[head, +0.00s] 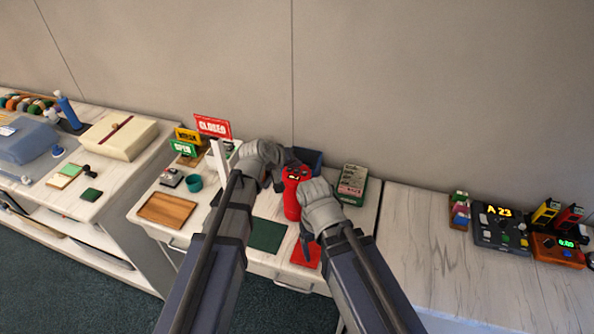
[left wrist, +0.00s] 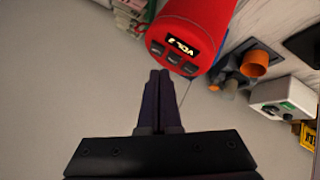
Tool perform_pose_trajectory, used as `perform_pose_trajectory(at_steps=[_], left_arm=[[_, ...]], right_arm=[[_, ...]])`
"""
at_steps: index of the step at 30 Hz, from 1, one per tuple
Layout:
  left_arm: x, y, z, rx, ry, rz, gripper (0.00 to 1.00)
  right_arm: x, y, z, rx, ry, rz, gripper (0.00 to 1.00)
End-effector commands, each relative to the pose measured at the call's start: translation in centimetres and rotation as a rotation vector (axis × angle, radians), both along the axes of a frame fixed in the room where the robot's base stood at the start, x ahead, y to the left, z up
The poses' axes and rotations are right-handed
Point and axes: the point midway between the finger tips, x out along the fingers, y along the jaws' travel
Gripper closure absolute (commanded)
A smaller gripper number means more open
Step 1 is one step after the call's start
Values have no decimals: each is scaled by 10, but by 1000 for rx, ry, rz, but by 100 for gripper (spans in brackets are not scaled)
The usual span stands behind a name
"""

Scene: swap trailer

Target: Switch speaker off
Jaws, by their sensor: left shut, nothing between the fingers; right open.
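The speaker (head: 293,204) is a red upright cylinder on the middle white table. Its top shows in the left wrist view (left wrist: 207,22), with a lit display (left wrist: 180,46) reading VOL and a digit I cannot read surely. Three dark buttons (left wrist: 173,57) sit in a row beside the display. My left gripper (head: 277,182) is shut and empty at the speaker's top left. In the left wrist view its closed fingertips (left wrist: 160,73) are close to the buttons; I cannot tell whether they touch. My right gripper (head: 305,240) is open, low beside the speaker's right side and partly hidden.
A green-and-grey box (head: 352,184) stands right of the speaker, and a blue bin (head: 308,158) behind it. A dark green mat (head: 267,235) and a red mat (head: 306,254) lie in front. A CLOSED sign (head: 212,126) and a wooden board (head: 167,209) are at left.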

Motion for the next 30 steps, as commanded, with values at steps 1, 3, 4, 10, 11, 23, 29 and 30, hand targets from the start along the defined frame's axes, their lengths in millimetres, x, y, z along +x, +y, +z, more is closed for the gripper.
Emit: perform_pose_trajectory(at_steps=[1,3,4,10,11,23,29,30], left_arm=[[0,0,0,0,0,0,100],[0,0,-2,0,0,0,100],[0,0,-3,0,0,0,100],[0,0,-9,0,0,0,100],[0,0,-9,0,0,0,100],[0,0,-9,0,0,0,100],[0,0,-11,0,0,0,100],[0,0,-12,0,0,0,100]], right_arm=[[0,0,0,0,0,0,23],[0,0,-2,0,0,0,23],[0,0,-3,0,0,0,23],[0,0,-9,0,0,0,23],[0,0,-9,0,0,0,23],[0,0,-9,0,0,0,23],[0,0,-11,0,0,0,23],[0,0,-12,0,0,0,23]])
